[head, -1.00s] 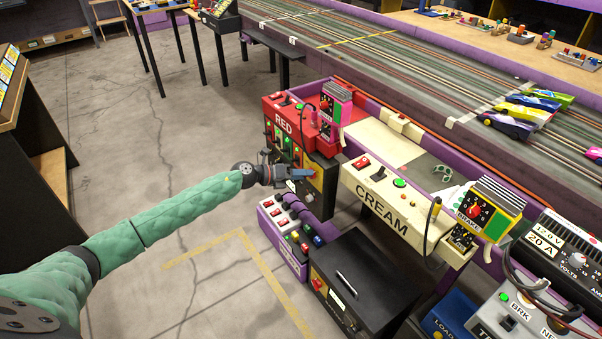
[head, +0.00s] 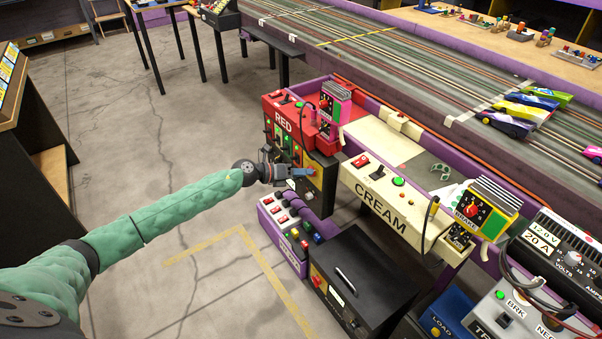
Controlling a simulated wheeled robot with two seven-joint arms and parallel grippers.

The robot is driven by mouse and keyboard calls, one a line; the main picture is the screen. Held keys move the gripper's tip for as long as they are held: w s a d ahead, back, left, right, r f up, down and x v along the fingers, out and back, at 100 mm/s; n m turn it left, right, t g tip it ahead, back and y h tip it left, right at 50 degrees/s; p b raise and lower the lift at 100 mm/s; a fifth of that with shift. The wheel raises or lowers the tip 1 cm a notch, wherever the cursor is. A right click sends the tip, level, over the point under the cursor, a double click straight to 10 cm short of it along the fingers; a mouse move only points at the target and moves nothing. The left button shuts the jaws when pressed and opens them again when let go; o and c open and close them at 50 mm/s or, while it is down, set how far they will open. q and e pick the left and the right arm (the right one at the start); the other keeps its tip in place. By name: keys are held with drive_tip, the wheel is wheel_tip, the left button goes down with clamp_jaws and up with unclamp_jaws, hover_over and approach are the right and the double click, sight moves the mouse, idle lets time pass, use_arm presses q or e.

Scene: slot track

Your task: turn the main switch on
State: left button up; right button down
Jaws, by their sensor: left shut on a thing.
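The main switch (head: 313,172) is a small red knob on a yellow plate. It is on the dark front panel at the right end of the red station marked RED. My left gripper (head: 306,172) reaches in from the left and is shut on this knob. The fingers cover most of the knob, so its exact angle cannot be told. My right gripper is not in view.
The purple box with rocker switches and coloured buttons (head: 284,235) sits just below my gripper. A black cabinet (head: 365,262) with its own red knob stands in front. The CREAM station (head: 395,205) is to the right. Open floor lies left.

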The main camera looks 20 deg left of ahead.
use_arm(q)
drive_tip(key=o, duration=0.9)
drive_tip(key=shift+s+f, duration=0.1)
drive_tip(key=shift+f, duration=0.1)
drive_tip(key=shift+o, duration=0.4)
drive_tip(key=shift+r, duration=0.1)
drive_tip(key=v, duration=0.7)
drive_tip(key=shift+s+a, duration=0.2)
drive_tip(key=shift+a, duration=0.05)
